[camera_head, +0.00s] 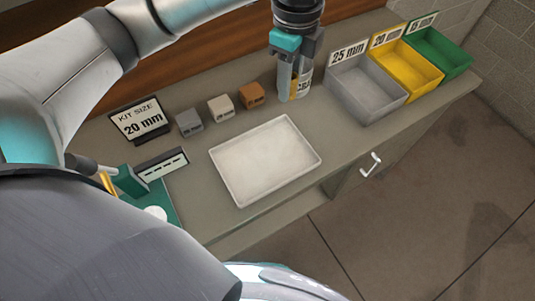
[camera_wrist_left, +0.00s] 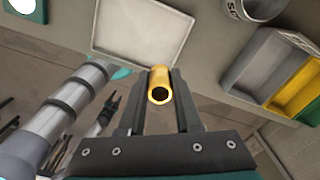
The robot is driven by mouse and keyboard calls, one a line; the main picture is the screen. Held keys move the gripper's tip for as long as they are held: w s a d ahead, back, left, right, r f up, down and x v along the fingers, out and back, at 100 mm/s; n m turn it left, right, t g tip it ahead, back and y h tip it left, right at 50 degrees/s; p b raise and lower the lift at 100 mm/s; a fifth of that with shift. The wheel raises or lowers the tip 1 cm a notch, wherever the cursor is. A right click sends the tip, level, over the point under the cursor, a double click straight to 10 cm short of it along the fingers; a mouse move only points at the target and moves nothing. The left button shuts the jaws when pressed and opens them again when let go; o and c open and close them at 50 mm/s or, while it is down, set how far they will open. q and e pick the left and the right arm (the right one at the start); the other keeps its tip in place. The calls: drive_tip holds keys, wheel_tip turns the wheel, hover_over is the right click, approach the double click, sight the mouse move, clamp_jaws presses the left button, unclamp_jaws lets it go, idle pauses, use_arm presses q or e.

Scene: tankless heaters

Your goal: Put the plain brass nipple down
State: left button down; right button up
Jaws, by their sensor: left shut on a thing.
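My left gripper (camera_head: 294,97) is at the back of the counter, pointing down, to the left of the grey bin. It is shut on the plain brass nipple (camera_wrist_left: 160,86), which shows in the left wrist view between the fingertips with its open bore facing the camera. In the head view the fingers hide most of the nipple. A white labelled can (camera_head: 304,84) stands close by the fingers. I cannot tell whether the nipple touches anything below.
An empty white tray (camera_head: 237,186) lies mid-counter. Grey (camera_head: 345,92), yellow (camera_head: 423,67) and green (camera_head: 457,62) bins stand at right. Grey (camera_head: 189,122), white (camera_head: 220,107) and brown (camera_head: 251,95) blocks line the back beside a "KIT SIZE 20 mm" sign (camera_head: 139,118).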

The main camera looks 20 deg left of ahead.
use_arm(q)
drive_tip(key=b, duration=0.3)
hover_over(283, 149)
wheel_tip(283, 149, down, 15)
drive_tip(key=shift+r, duration=0.1)
drive_tip(key=shift+f, duration=2.55)
use_arm(e)
drive_tip(key=shift+w+f, duration=0.35)
drive_tip(key=shift+f, duration=0.55)
drive_tip(key=shift+w+f, duration=0.35)
drive_tip(key=shift+f, duration=0.55)
use_arm(q)
drive_tip(key=shift+f, duration=0.15)
drive_tip(key=c, duration=0.6)
unclamp_jaws()
use_arm(e)
drive_tip(key=shift+s, duration=0.1)
use_arm(q)
wheel_tip(283, 149, up, 12)
drive_tip(key=p, duration=0.2)
drive_tip(key=shift+r, duration=0.2)
use_arm(e)
wheel_tip(283, 149, up, 2)
drive_tip(key=shift+r, duration=0.15)
